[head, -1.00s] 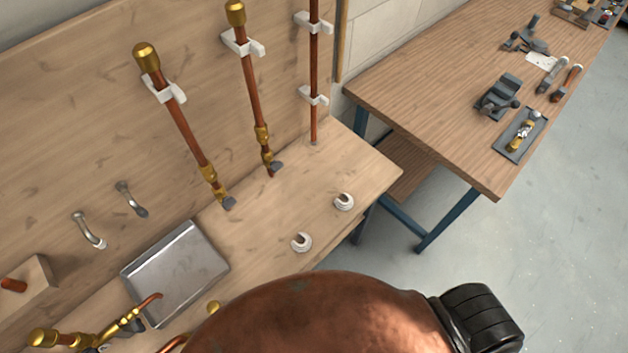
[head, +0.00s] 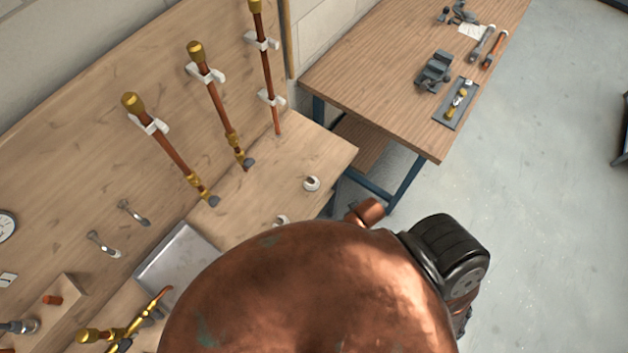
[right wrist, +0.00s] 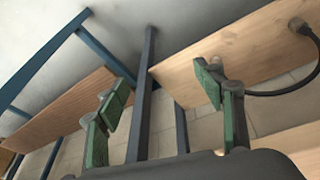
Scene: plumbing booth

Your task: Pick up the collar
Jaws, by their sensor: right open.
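Two small white ring-shaped pieces lie on the bare right part of the wooden bench in the head view. One ring (head: 311,184) is in full view, and the other ring (head: 281,220) is partly hidden by a large copper-coloured part of my arm. Either could be the collar; I cannot tell which. My right gripper (right wrist: 163,92) is open in the right wrist view, with green finger pads wide apart and nothing between them. My left gripper is not in view.
Copper pipes with brass fittings (head: 215,110) stand clipped to the back panel. A metal tray (head: 178,252) and a brass torch (head: 125,328) are at left. A second table (head: 400,70) with tools stands beyond a gap. The right wrist view shows table legs (right wrist: 143,95) and wooden boards nearby.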

